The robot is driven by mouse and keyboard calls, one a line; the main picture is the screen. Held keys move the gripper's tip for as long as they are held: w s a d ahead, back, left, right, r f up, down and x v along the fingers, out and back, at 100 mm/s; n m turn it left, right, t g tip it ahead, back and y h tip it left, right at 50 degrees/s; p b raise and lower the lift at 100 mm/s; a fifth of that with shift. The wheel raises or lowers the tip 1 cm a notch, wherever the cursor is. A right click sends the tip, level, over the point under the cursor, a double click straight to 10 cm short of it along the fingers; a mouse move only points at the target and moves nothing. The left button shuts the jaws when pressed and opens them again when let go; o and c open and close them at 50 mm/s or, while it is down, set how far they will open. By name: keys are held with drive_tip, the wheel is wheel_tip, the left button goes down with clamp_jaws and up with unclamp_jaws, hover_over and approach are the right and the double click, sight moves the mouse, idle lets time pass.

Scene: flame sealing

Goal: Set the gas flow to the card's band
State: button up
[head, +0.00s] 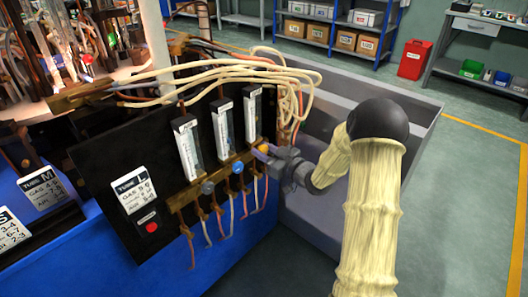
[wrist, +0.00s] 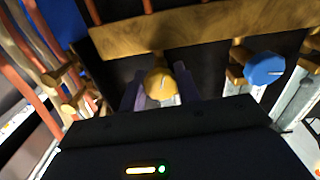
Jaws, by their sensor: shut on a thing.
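My gripper (head: 268,154) is at the right end of the black flow panel, shut on the yellow knob (head: 262,149). In the wrist view the yellow knob (wrist: 160,82) sits between my two purple fingers, its pale pointer line facing me. The right flow tube (head: 252,112) stands above this knob; its float level is too small to read. A middle tube (head: 222,124) and a left tube (head: 187,146) stand beside it. The TUBE L card (head: 134,195) is on the panel's lower left, with GAS and AIR lines; its digits are blurred.
Thin hoses hang below, and pale hoses (head: 215,73) loop over the panel top. A red button (head: 151,227) is below the card. M (head: 43,188) and S cards stand farther left.

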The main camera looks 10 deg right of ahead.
drive_tip(key=shift+n, duration=0.4)
drive_tip(key=o, duration=1)
drive_tip(key=shift+d, duration=0.1)
drive_tip(key=p+v, duration=0.2)
drive_tip(key=v, duration=1.5)
drive_tip(key=shift+s+d, duration=0.1)
drive_tip(key=shift+s, duration=0.05)
